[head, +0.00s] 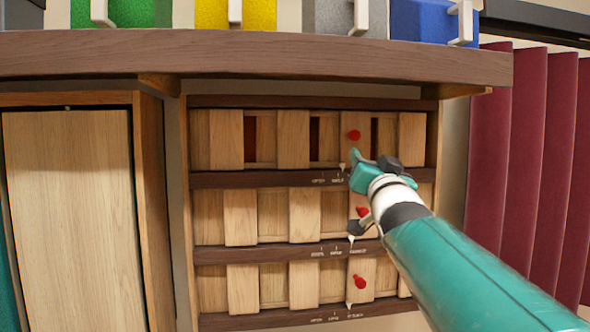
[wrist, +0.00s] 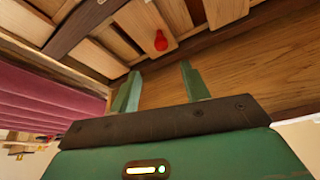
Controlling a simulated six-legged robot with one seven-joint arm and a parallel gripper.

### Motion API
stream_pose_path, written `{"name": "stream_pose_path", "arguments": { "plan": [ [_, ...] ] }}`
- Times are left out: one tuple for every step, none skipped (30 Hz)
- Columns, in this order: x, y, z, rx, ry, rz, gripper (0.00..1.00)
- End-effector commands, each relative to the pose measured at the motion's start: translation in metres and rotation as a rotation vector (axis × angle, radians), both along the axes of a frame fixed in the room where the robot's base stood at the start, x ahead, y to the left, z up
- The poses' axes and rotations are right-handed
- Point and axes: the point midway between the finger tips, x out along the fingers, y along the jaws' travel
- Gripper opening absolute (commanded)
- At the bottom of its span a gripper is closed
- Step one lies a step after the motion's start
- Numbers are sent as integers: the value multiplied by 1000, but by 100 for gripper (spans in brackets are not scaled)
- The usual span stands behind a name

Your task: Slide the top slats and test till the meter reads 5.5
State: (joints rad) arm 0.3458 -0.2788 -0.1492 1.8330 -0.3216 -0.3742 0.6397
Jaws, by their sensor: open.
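The top slat row (head: 293,138) is of light wood slats with narrow dark gaps between some of them. Its red knob (head: 354,135) sits on a slat right of the middle. A white pointer (head: 342,166) hangs below that slat, beside small labels on the rail, partly hidden by my arm. My gripper (head: 356,163) is just below the top knob in the head view. In the wrist view, my gripper (wrist: 160,82) has its two fingers spread and empty, with a red knob (wrist: 161,41) ahead of and between them, apart from both. No meter shows.
The middle row's red knob (head: 362,211) and the bottom row's red knob (head: 360,282) sit below. A dark shelf (head: 250,55) overhangs the rows, with coloured boxes (head: 248,14) on it. A wooden cabinet (head: 70,210) stands left; maroon panels (head: 535,150) stand right.

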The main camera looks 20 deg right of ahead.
Motion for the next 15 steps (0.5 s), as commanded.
{"name": "stream_pose_path", "arguments": {
  "plan": [
    [0,0,0,0,0,0,46],
    [0,0,0,0,0,0,46],
    [0,0,0,0,0,0,46],
    [0,0,0,0,1,0,46],
    [0,1,-1,2,5,1,46],
    [1,3,-5,6,17,1,46],
    [1,5,-9,10,31,1,46],
    [1,9,-15,16,53,2,46],
    [1,16,-27,29,93,3,46],
    [1,22,-38,38,134,4,46],
    [0,30,-52,49,180,9,46],
    [-2,42,-73,62,251,14,46],
    [-4,51,-90,71,310,22,46],
    [-7,62,-107,76,370,30,46],
    [-12,76,-131,83,452,46,46]
  ]
}}
